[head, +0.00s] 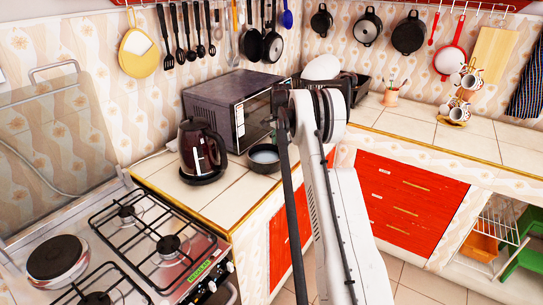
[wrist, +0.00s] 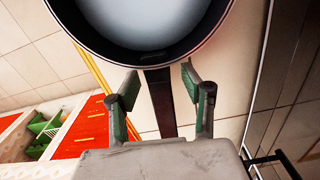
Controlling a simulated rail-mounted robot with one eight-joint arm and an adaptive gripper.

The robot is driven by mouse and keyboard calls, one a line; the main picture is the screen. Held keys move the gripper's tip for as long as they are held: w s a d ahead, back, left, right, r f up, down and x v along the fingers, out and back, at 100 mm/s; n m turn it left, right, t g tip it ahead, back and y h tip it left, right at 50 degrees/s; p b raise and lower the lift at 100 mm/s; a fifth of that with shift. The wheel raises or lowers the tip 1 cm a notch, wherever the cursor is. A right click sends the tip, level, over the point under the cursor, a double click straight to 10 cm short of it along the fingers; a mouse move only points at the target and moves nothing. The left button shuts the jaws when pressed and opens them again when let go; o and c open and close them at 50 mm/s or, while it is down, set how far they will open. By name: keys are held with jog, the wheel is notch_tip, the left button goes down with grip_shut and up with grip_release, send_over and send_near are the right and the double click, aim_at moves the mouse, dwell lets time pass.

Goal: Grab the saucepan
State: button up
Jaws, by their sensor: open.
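The saucepan stands on the tiled counter beside the kettle; its dark rim and pale inside show in the head view (head: 264,158). In the wrist view its round body (wrist: 150,25) fills the top, and its dark handle (wrist: 160,100) points down toward my gripper (wrist: 163,78). My gripper is open, with one finger on each side of the handle in the picture and gaps on both sides. I cannot tell whether the fingers are level with the handle or above it. In the head view my arm hides the gripper and the handle.
A dark kettle (head: 200,148) stands left of the saucepan, and a microwave (head: 230,105) is close behind. The gas stove (head: 140,245) is at the front left. Pans and utensils hang on the walls. Red drawers (head: 405,200) lie below the right counter, which has free room.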

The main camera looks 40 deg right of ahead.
jog(key=shift+f, duration=0.1)
grip_shut()
dwell(0.8)
